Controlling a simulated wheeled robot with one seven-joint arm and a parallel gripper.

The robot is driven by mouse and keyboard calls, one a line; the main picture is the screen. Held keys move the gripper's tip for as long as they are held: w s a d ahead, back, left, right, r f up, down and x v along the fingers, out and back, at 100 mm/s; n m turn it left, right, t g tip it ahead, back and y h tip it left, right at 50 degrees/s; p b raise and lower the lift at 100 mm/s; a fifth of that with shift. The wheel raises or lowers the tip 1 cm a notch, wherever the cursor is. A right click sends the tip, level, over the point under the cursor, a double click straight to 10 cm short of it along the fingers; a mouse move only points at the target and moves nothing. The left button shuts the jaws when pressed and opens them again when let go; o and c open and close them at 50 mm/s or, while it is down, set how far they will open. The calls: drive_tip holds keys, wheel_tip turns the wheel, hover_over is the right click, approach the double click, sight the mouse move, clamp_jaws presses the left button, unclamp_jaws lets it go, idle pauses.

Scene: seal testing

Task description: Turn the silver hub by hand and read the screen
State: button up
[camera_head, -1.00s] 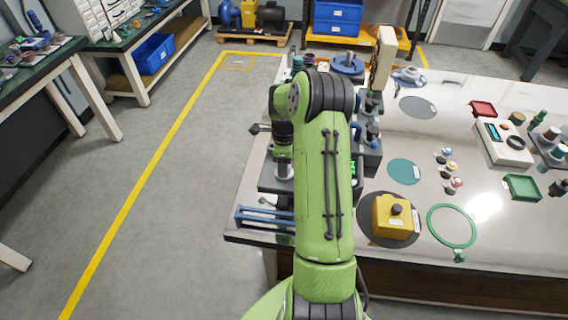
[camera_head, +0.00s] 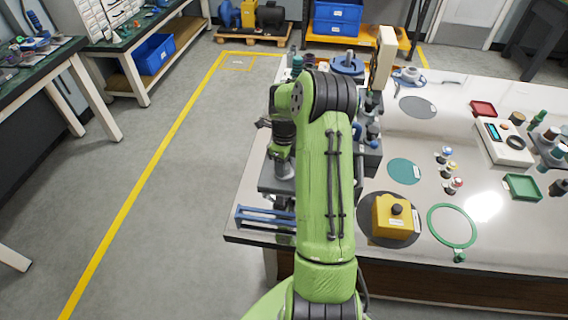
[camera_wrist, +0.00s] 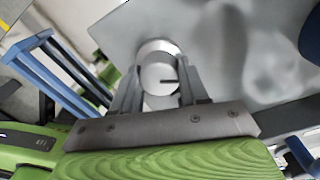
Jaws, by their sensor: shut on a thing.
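The silver hub (camera_wrist: 160,72) is a round, pale metal disc with a short dark mark on its face, set on a grey plate (camera_wrist: 240,45). In the wrist view my gripper (camera_wrist: 159,82) has one finger on each side of it and is shut on it. In the head view my arm covers most of the rig, and the fingers cannot be made out. No readable screen value shows in the head view, where my arm blocks the area of the rig's display.
A blue frame (camera_head: 262,215) lies at the table's front left corner. Right of my arm are a yellow block (camera_head: 393,215), a green ring (camera_head: 430,222), a teal disc (camera_head: 405,171) and a white meter (camera_head: 503,142). The floor on the left is clear.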

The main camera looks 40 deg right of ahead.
drive_tip(key=o, duration=1.1)
drive_tip(key=shift+r, duration=0.1)
wheel_tip(320, 180, up, 16)
drive_tip(key=p, duration=0.4)
drive_tip(key=shift+d+f, duration=0.15)
drive_tip(key=shift+f, duration=0.05)
